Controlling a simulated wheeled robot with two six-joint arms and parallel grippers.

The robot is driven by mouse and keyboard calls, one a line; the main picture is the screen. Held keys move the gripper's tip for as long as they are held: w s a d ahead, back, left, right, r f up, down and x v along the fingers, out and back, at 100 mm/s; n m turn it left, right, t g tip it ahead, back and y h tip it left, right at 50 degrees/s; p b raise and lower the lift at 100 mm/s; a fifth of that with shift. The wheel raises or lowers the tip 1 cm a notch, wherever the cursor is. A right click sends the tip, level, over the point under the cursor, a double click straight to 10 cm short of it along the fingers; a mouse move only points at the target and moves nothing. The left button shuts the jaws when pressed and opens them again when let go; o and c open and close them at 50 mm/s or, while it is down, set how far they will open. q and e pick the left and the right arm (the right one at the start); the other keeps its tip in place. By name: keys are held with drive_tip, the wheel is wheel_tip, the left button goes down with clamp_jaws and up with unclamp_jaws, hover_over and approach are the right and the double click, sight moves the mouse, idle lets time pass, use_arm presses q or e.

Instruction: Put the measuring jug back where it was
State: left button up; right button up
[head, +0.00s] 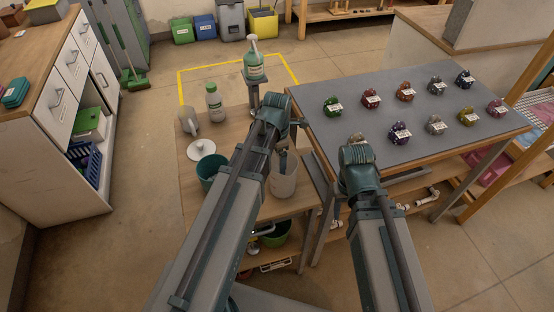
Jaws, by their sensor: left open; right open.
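A pale translucent vessel, which looks like the measuring jug (284,184), stands at the right front of the low wooden bench (232,135). My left gripper (282,160) is open at its rim, partly hidden by my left arm. I cannot tell whether the fingers touch the jug. A second pale cup-like vessel (188,121) is at the bench's left edge; its details are too small to tell. My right arm reaches to the grey table's front edge, and its gripper is hidden behind the arm.
A green pot (209,172), a white lid (201,149) and a green-capped bottle (214,102) stand on the bench. The grey table (375,98) at right holds several labelled coloured items. Bare bench shows in the middle.

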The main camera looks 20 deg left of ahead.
use_arm(q)
wheel_tip(320, 180, up, 11)
drive_tip(key=p, duration=1)
drive_tip(key=shift+r+p, duration=0.1)
drive_tip(key=shift+p, duration=0.2)
drive_tip(key=shift+s+d+m, duration=0.1)
drive_tip(key=shift+d+m, duration=0.05)
drive_tip(key=shift+m, duration=0.15)
drive_tip(key=s+d+m, duration=0.5)
drive_tip(key=s+m, duration=0.1)
drive_tip(key=m, duration=0.8)
drive_tip(key=s+d+m+y, duration=0.1)
drive_tip(key=s+d+m, duration=0.5)
drive_tip(key=m, duration=0.9)
drive_tip(key=shift+d, duration=0.15)
drive_tip(key=shift+s, duration=0.1)
